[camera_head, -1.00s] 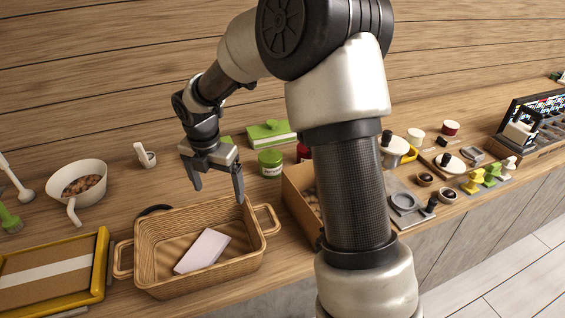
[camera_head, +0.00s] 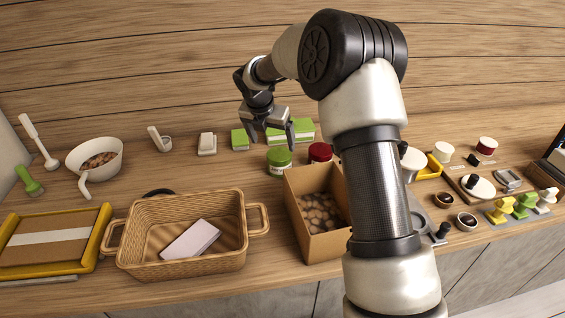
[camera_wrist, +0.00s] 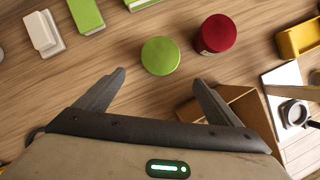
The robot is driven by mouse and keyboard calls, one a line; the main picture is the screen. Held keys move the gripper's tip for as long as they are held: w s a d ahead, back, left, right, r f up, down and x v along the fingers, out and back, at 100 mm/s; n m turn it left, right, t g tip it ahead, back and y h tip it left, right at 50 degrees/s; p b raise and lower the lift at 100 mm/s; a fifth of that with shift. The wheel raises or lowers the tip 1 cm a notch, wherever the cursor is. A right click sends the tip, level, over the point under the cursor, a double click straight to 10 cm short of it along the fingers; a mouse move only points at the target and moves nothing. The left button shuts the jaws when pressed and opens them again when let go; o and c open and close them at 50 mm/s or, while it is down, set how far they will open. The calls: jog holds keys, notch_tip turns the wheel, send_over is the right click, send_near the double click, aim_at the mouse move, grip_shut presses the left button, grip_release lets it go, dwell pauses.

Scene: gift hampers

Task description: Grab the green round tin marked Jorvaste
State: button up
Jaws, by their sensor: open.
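The green round tin (camera_head: 279,161) stands on the wooden counter behind the cardboard box, just left of a red tin (camera_head: 319,152). Its label shows as a pale band; I cannot read the name. In the wrist view the green tin's lid (camera_wrist: 161,56) lies ahead of the fingertips, between their lines, apart from both. The red tin (camera_wrist: 217,34) is to its right there. My gripper (camera_head: 273,141) is open and empty, above and slightly left of the green tin. In the wrist view my gripper (camera_wrist: 158,78) has its fingers spread wide.
A cardboard box (camera_head: 297,203) with brown round pieces stands in front of the tins. A wicker basket (camera_head: 133,243) holding a pale box is to its left. Green boxes (camera_head: 240,139) lie behind. Bare counter lies left of the green tin.

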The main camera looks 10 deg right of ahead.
aim_at(277, 157)
jog(key=x, duration=0.8)
jog(key=shift+w+f, duration=0.1)
jog(key=shift+f, duration=0.3)
jog(key=shift+p+x, duration=0.55)
jog(key=shift+x, duration=2.55)
jog(key=shift+w+d, duration=0.15)
jog(key=shift+w, duration=0.05)
jog(key=shift+r, duration=0.1)
jog(key=c, duration=1.3)
